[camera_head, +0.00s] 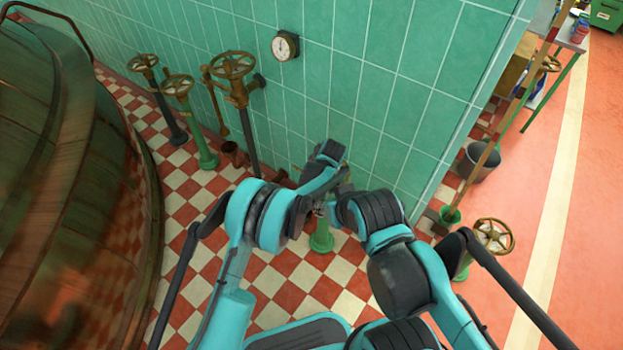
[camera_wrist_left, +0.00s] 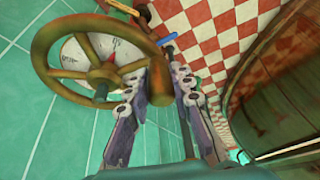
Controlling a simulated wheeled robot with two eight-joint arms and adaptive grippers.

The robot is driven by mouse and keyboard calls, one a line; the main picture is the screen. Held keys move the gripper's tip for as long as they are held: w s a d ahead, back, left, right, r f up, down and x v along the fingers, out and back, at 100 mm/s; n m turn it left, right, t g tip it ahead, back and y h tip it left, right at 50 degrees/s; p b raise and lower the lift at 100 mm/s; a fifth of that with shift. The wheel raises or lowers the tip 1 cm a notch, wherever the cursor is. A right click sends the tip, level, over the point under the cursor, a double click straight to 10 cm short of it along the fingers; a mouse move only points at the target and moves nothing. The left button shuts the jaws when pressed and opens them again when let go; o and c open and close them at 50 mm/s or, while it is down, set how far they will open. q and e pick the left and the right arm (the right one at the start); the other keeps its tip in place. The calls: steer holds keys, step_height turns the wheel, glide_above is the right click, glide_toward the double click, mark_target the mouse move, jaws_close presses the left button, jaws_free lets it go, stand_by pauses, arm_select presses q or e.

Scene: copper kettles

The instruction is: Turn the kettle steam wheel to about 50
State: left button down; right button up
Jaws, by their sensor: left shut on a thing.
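A brass steam wheel (camera_wrist_left: 45,48) with spokes fills the upper left of the left wrist view. A round white dial face (camera_wrist_left: 74,52) with a red mark shows behind its spokes; I cannot read its value. My left gripper (camera_wrist_left: 158,80) is shut on the wheel's right rim, one finger on each side. In the head view, my own arms hide this wheel and the left gripper's fingers. The copper kettle (camera_head: 65,180) stands at the left in the head view and at the right in the left wrist view (camera_wrist_left: 285,105).
A green post base (camera_head: 321,238) shows between my arms. A bucket (camera_head: 482,161) and another wheel (camera_head: 494,236) are at the right.

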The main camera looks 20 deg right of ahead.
arm_select(q)
steer(key=c, duration=1.3)
jaws_free()
steer(key=shift+s+d, duration=0.1)
steer(key=v, duration=1.2)
steer(key=s+a+r+m+h, duration=0.1)
steer(key=s+a+r, duration=0.1)
steer(key=a+r, duration=0.8)
steer(key=s+a+r+m, duration=0.15)
steer(key=a+r, duration=0.45)
steer(key=a, duration=0.8)
steer(key=s+a+t, duration=0.3)
steer(key=s+a, duration=1.4)
steer(key=s, duration=0.2)
steer(key=shift+a+f+m, duration=0.15)
steer(key=shift+f+m, duration=0.2)
steer(key=shift+m, duration=0.1)
